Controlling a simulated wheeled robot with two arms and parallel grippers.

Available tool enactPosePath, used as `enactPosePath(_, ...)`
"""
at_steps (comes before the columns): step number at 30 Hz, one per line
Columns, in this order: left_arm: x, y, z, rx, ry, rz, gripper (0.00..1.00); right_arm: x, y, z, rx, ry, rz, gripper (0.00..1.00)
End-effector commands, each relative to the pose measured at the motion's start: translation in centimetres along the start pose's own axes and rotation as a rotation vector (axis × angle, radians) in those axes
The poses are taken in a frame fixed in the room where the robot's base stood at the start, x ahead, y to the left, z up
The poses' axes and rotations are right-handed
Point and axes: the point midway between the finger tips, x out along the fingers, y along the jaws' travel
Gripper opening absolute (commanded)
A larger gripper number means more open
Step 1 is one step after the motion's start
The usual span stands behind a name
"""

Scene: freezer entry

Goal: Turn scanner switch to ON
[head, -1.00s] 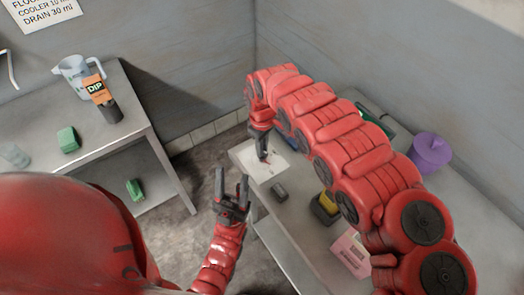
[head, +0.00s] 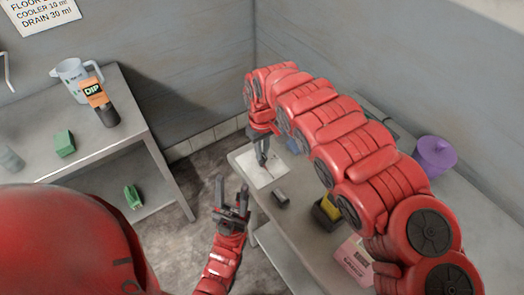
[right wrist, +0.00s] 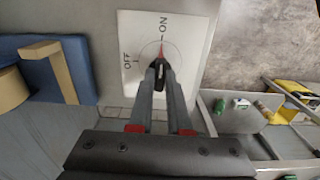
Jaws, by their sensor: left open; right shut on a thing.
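The scanner switch is a small dark knob with a red pointer (right wrist: 160,51) on a white plate (right wrist: 188,28) marked OFF and ON. The red pointer is directed at the ON mark, away from OFF. My right gripper (right wrist: 158,76) is shut on the knob, and its fingers hide part of it. In the head view the plate (head: 270,179) lies on the right-hand bench, with my right gripper (head: 263,162) over it, pointing down. My left gripper (head: 232,196) is open and empty, in the air left of that bench.
On the right-hand bench are a small dark block (head: 280,198), a dark holder with a yellow thing (head: 327,212), a pink device (head: 356,258) and a purple container (head: 434,155). The left table (head: 45,192) holds a jug (head: 78,78) and a DIP bottle (head: 104,110).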

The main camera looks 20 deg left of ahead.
Motion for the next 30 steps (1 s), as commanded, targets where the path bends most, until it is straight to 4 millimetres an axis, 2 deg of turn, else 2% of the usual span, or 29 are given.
enactPosePath(3, 0.0, 0.0, 0.0, 0.0, 0.0, 0.0, 0.5, 0.1, 0.0, 0.1, 0.001, -0.002, 0.0, 0.0)
enactPosePath(4, 0.0, 0.0, 0.0, 0.0, 0.0, 0.0, 0.5, 0.1, 0.0, 0.1, 0.001, -0.002, 0.0, 0.2)
enactPosePath(8, 0.0, 0.0, 0.0, 0.0, 0.0, 0.0, 0.5, 0.0, 0.0, 0.1, 0.001, -0.001, 0.0, 0.43)
enactPosePath(9, 0.0, 0.0, 0.0, 0.0, 0.0, 0.0, 0.5, 0.0, 0.0, 0.0, 0.0, -0.001, 0.0, 0.46)
enactPosePath(20, -0.2, 0.0, 0.0, 0.0, 0.0, 0.0, 0.5, -0.5, 0.1, -0.1, 0.0, 0.001, 0.001, 0.46)
enactPosePath(23, -0.7, 0.0, 0.1, 0.0, 0.0, 0.0, 0.5, -1.6, 0.1, -0.1, -0.001, 0.003, 0.003, 0.46)
enactPosePath(25, -1.1, 0.1, 0.2, 0.0, 0.0, 0.0, 0.5, -2.8, 0.1, -0.1, -0.001, 0.005, 0.004, 0.46)
enactPosePath(30, -0.9, 0.0, 0.1, 0.0, 0.0, 0.0, 0.5, -6.3, 0.2, -0.1, 0.0, 0.005, 0.001, 0.46)
